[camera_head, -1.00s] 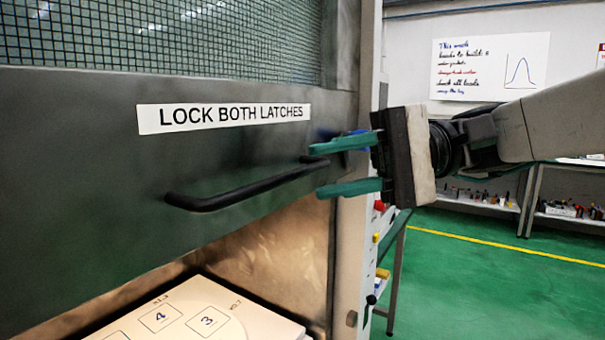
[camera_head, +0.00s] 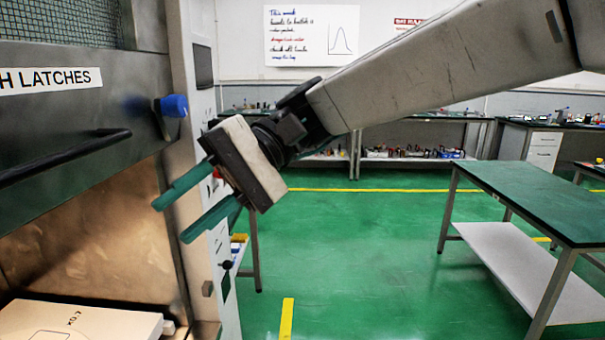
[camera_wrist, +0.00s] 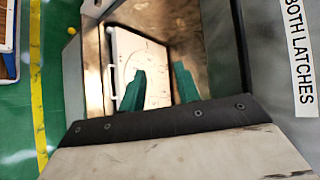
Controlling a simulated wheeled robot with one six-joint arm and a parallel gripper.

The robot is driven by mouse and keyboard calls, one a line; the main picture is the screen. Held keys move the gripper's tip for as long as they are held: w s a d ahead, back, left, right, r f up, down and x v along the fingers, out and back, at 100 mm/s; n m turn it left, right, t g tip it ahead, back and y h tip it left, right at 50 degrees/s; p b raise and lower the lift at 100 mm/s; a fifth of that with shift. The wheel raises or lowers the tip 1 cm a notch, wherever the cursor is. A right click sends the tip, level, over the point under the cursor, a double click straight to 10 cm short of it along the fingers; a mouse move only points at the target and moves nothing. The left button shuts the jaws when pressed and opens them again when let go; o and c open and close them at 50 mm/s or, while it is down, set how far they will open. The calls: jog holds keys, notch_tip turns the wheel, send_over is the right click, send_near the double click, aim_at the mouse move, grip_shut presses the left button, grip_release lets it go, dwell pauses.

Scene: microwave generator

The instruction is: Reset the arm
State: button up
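My gripper (camera_head: 196,211) is in the middle left of the head view, tilted down to the left, with its two green fingers apart and nothing between them. In the wrist view my gripper (camera_wrist: 158,85) also shows its fingers spread, in front of the cabinet's opening. The black bar handle (camera_head: 65,157) of the cabinet door is to the left of my gripper and apart from it. A blue latch (camera_head: 173,105) is on the cabinet's edge, above my gripper. My arm reaches in from the upper right.
The cabinet door (camera_head: 90,105) is raised over an opening with a white board (camera_head: 75,318) inside; the board also shows in the wrist view (camera_wrist: 158,68). A green-topped table (camera_head: 535,195) stands at the right. Green floor (camera_head: 370,260) between them is clear.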

jog(key=s+d+f+m+t+h, duration=0.2)
jog(key=d+f, duration=0.3)
jog(key=d, duration=0.8)
jog(key=s+d+f+m+t+h, duration=0.2)
jog(key=d+f+t+h, duration=0.2)
jog(key=d, duration=1)
jog(key=s+d+f+m+t+h, duration=0.1)
jog(key=s+d+f+t+h, duration=0.2)
jog(key=d, duration=1)
notch_tip(320, 180, down, 4)
jog(key=shift+d+r+m+t, duration=0.3)
jog(key=shift+m+t, duration=0.1)
jog(key=shift+t, duration=0.4)
jog(key=shift+a, duration=0.15)
